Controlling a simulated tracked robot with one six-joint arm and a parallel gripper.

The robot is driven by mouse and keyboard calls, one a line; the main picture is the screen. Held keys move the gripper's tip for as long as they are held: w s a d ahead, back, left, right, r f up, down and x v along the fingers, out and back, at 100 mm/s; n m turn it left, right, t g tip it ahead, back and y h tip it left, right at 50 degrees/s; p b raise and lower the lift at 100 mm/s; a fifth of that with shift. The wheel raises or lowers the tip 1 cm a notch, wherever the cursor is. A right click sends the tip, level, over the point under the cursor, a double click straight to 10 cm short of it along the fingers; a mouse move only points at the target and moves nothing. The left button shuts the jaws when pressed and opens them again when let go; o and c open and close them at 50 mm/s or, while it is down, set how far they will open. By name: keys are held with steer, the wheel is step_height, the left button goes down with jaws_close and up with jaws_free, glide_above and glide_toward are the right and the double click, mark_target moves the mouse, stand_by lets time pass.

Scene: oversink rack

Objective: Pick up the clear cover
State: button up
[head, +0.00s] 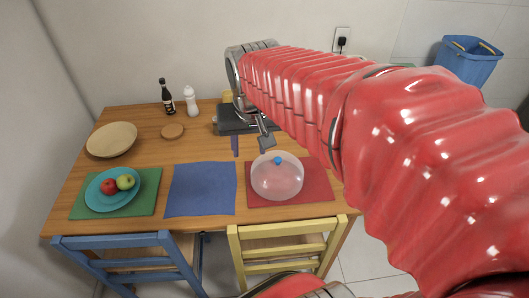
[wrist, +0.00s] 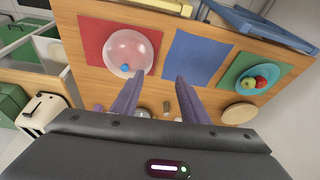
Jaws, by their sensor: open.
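The clear cover (head: 277,182) is a round see-through dome with a blue knob (head: 278,160) on top. It sits on the red placemat (head: 318,184) at the table's right front. I cannot tell whether anything is under it. In the wrist view the cover (wrist: 128,45) is at upper left, its knob (wrist: 125,68) on the side toward me. My gripper (wrist: 154,86) is open and empty, with two purple fingers apart. It is above the table, behind the cover in the head view, and not touching it. My red arm hides the table's right back part.
On the wooden table (head: 150,150) are a blue placemat (head: 201,188), a teal plate (head: 98,203) with a red and a green apple on a green placemat, a bowl (head: 112,139), a dark bottle (head: 167,95) and a white bottle (head: 192,100). Blue and yellow chairs (head: 282,233) stand in front.

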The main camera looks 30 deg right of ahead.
steer(key=w+d+f+m+g, duration=0.1)
steer(key=w+d+f+m, duration=0.1)
steer(key=d, duration=0.4)
steer(key=w+d+f+m+g, duration=0.1)
steer(key=w+d+f+m, duration=0.1)
steer(key=w+d+f, duration=0.2)
steer(key=w+d, duration=0.1)
steer(key=d, duration=0.2)
steer(key=shift+w+f+m, duration=0.15)
steer(key=shift+f+m, duration=0.15)
steer(key=shift+f, duration=0.1)
steer(key=shift+f, duration=0.15)
glide_above(278, 159)
steer(key=s+a, duration=0.1)
step_height(278, 159, down, 8)
steer(key=shift+a+f, duration=0.1)
steer(key=shift+w+d+f, duration=0.1)
steer(key=shift+d+f, duration=0.05)
steer(key=shift+f, duration=0.7)
steer(key=shift+w+d+f, duration=0.15)
steer(key=shift+d+f, duration=0.05)
steer(key=shift+f, duration=0.7)
steer(key=shift+w+d+f, duration=0.1)
steer(key=shift+d+f, duration=0.05)
steer(key=shift+f, duration=0.7)
steer(key=shift+c, duration=0.5)
